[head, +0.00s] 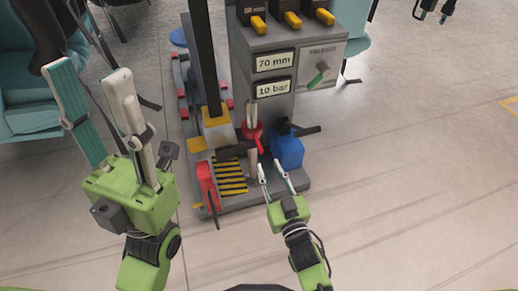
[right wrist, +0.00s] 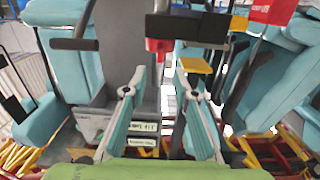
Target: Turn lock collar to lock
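The red collar (head: 253,132) sits around a pale upright rod on the front of the grey machine, with a small red handle at its lower right. It also shows in the right wrist view (right wrist: 158,47), just beyond the fingertips. My right gripper (head: 270,167) is open and empty, below and slightly right of the collar. In the right wrist view its two fingers (right wrist: 161,70) stand apart, with nothing visibly held between them. Whether a fingertip touches the collar or rod cannot be told. My left gripper (head: 90,72) is open and empty, raised at the left, well away from the collar.
A blue block (head: 287,150) with a dark lever stands right of the collar; a red lever block (head: 206,185) stands left. Teal seats lie behind. The right floor is clear.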

